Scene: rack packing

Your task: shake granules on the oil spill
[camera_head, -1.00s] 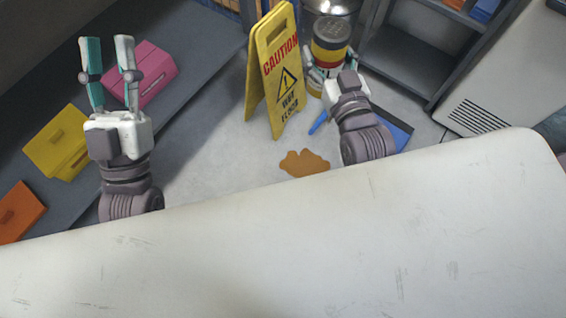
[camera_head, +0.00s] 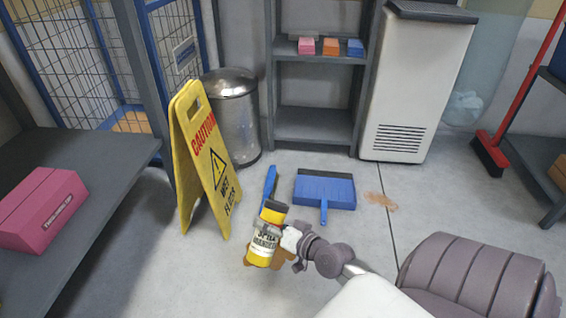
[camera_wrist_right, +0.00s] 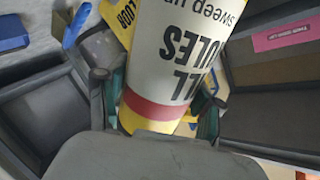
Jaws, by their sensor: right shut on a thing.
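The spill granules canister (camera_head: 264,246), yellow with a white label and a dark band near its top, is held in my right gripper (camera_head: 284,240). It leans slightly, top end up, in the head view. In the right wrist view the canister (camera_wrist_right: 175,65) fills the middle between the fingers (camera_wrist_right: 157,92), its label upside down. The brown oil spill (camera_head: 284,258) lies on the floor behind the canister and gripper, which hide most of it. My left gripper is out of view.
A yellow caution sign (camera_head: 208,165) stands left of the canister. A blue dustpan (camera_head: 325,190) and blue brush (camera_head: 270,182) lie beyond it. A paler brown stain (camera_head: 381,201) is right of the dustpan. A metal bin (camera_head: 232,115) and shelf (camera_head: 315,125) stand behind.

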